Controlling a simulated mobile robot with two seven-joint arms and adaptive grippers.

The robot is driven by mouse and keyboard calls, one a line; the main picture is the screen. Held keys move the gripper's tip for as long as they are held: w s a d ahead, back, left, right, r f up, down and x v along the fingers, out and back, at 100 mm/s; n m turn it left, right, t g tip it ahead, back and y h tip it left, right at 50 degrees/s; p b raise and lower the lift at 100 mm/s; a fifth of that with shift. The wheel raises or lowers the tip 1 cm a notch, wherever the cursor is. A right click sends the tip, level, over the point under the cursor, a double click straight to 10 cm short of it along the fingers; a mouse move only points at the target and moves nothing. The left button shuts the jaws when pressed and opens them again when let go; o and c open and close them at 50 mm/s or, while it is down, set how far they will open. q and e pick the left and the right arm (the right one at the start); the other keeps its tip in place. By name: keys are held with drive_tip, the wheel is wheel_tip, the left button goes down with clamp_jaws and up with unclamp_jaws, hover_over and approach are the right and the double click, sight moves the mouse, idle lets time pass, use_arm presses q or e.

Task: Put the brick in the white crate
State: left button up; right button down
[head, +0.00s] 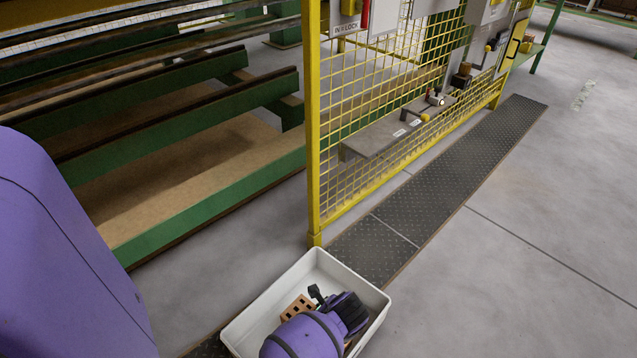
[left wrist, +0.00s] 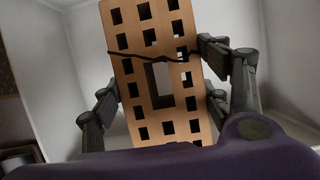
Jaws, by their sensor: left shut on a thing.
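The brick (left wrist: 158,117) is orange-brown with rows of square holes, a larger hole in the middle and a dark crack-like line across it. My left gripper (left wrist: 158,85) is shut on it, with a dark finger at each side. In the head view the brick (head: 292,311) shows beside my purple wrist, within the rim of the white crate (head: 262,302). The left wrist view shows pale crate walls around it. My wrist hides part of the brick and the crate floor, so I cannot tell whether the brick touches the floor. My right gripper is not in view.
A yellow mesh fence (head: 314,130) with a post stands just behind the crate. A dark tread-plate strip (head: 425,205) runs past it to the back right. Green racks (head: 200,205) stand at the left. The grey floor (head: 520,270) at the right is clear.

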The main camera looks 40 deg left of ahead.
use_arm(q)
drive_tip(key=shift+w+a+f, duration=0.1)
drive_tip(key=shift+w+f, duration=0.15)
wheel_tip(320, 180, down, 3)
drive_tip(key=b, duration=0.3)
drive_tip(key=shift+w+a, duration=0.1)
drive_tip(key=shift+w, duration=0.05)
drive_tip(key=shift+f+b, duration=0.2)
drive_tip(key=shift+b, duration=0.1)
drive_tip(key=shift+r, duration=0.15)
drive_tip(key=shift+f+b, duration=0.3)
drive_tip(key=shift+f, duration=0.3)
drive_tip(key=o, duration=2.1)
drive_tip(key=shift+f, duration=0.1)
